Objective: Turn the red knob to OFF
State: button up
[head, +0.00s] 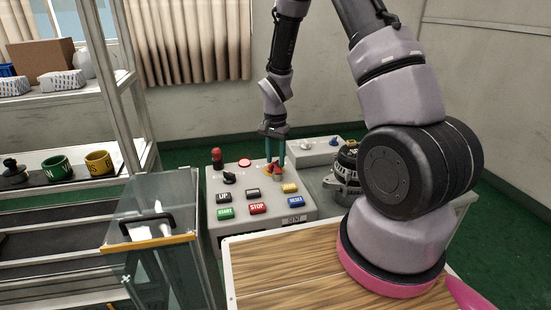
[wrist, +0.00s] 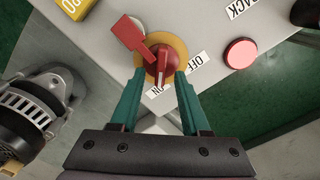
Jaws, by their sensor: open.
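The red knob (wrist: 165,66) sits on a yellow ring (wrist: 178,44) on the grey control panel. An OFF label (wrist: 198,62) lies to its right and a partly covered ON label (wrist: 158,91) below it in the wrist view. The knob's pale pointer line points down toward ON. A flat red tab (wrist: 127,33) lies at the knob's upper left. My gripper (wrist: 160,74) is open, its teal fingers on either side of the knob; whether they touch it I cannot tell. In the head view, my gripper (head: 275,163) reaches down over the knob (head: 272,173).
The panel (head: 240,232) carries several push buttons, including STOP (head: 257,208), START (head: 225,212) and RESET (head: 295,201). An alternator (head: 345,165) stands to its right. A clear bin (head: 155,265) stands at left, a wooden tabletop (head: 280,275) in front.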

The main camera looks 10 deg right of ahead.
jog(key=shift+f, duration=0.1)
grip_shut()
jog(key=shift+n, duration=0.4)
jog(key=n, duration=0.4)
jog(key=shift+w+a, duration=0.15)
jog(key=shift+a, duration=0.1)
jog(key=n, duration=0.4)
jog(key=shift+a+n, duration=0.2)
jog(key=shift+n, duration=0.1)
jog(key=n, duration=0.4)
jog(key=shift+a, duration=0.25)
jog(key=n, duration=0.4)
jog(key=shift+a, duration=0.15)
jog(key=shift+n, duration=0.4)
